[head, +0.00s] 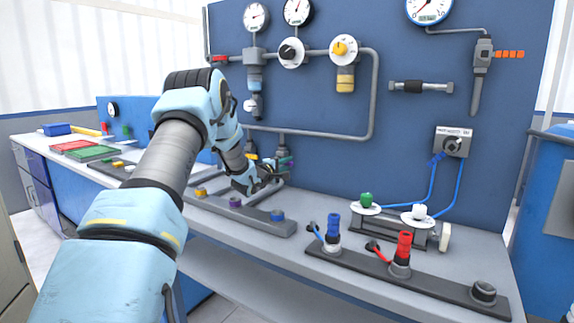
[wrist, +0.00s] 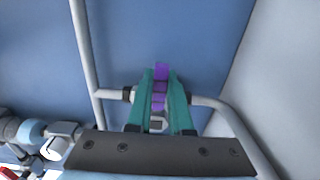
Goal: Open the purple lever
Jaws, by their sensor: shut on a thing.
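The purple lever (wrist: 161,73) shows in the wrist view as a ribbed purple strip between the two teal fingers of my gripper (wrist: 160,90). The fingers are shut on it, one on each side. A grey pipe (wrist: 207,102) with a dark collar runs crosswise behind the fingers. In the head view my gripper (head: 286,165) is low at the blue panel, by the bottom of the pipework. There my wrist and fingers hide most of the lever, and its angle is hard to tell.
A grey rail with a purple fitting (head: 235,202) and a blue fitting (head: 277,215) lies on the bench below my wrist. Blue (head: 333,228) and red (head: 404,245) fittings stand on a dark rail at right. Gauges and pipes cover the panel (head: 400,120).

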